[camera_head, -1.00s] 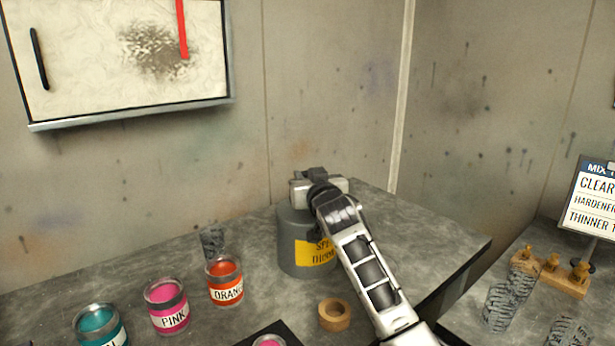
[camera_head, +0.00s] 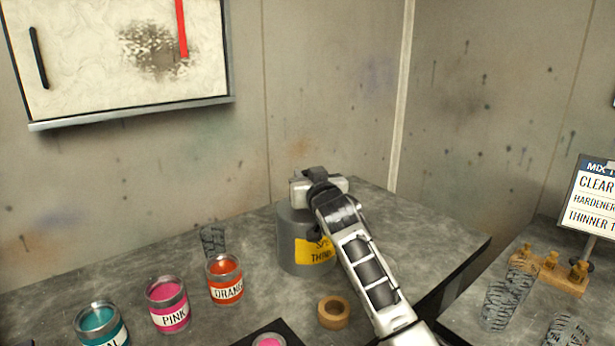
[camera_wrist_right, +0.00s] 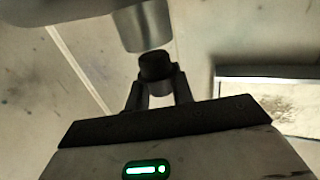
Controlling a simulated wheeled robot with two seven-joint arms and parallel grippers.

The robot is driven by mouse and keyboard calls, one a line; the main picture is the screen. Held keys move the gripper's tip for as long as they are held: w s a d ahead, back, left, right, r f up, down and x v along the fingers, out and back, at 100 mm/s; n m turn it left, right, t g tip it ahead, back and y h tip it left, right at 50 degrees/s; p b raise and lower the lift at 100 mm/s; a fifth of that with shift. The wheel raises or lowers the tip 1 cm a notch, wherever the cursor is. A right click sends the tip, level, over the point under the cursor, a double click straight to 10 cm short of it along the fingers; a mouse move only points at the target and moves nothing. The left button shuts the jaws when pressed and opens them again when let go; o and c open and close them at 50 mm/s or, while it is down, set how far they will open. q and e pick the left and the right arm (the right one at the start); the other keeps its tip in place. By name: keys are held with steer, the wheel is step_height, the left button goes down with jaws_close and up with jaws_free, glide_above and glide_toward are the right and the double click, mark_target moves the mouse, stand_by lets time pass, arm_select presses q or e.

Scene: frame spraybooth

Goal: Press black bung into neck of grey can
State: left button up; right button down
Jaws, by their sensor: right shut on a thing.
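The grey can (camera_head: 296,250) with a yellow label stands on the bench in the head view. My right gripper (camera_head: 318,190) is over its top and hides the neck there. In the right wrist view, which looks upside down, the gripper (camera_wrist_right: 158,92) is shut on the black bung (camera_wrist_right: 155,66). The can's grey neck (camera_wrist_right: 143,27) shows right beside the bung's end, roughly in line with it. I cannot tell whether they touch. My left gripper is not in view.
Open orange (camera_head: 225,282), pink (camera_head: 168,307) and teal (camera_head: 100,325) paint tins stand at the front left. A tape roll (camera_head: 334,313) lies before the can. A wooden rack (camera_head: 560,275) and a sign (camera_head: 592,195) stand at the right.

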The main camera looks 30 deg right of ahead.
steer(key=shift+f+b, duration=0.65)
steer(key=shift+f, duration=0.7)
steer(key=c, duration=1.1)
jaws_free()
steer(key=shift+s, duration=0.1)
steer(key=b+v, duration=0.2)
steer(key=v, duration=1.3)
steer(key=shift+s+a, duration=0.1)
steer(key=shift+s, duration=0.25)
steer(key=shift+f, duration=0.1)
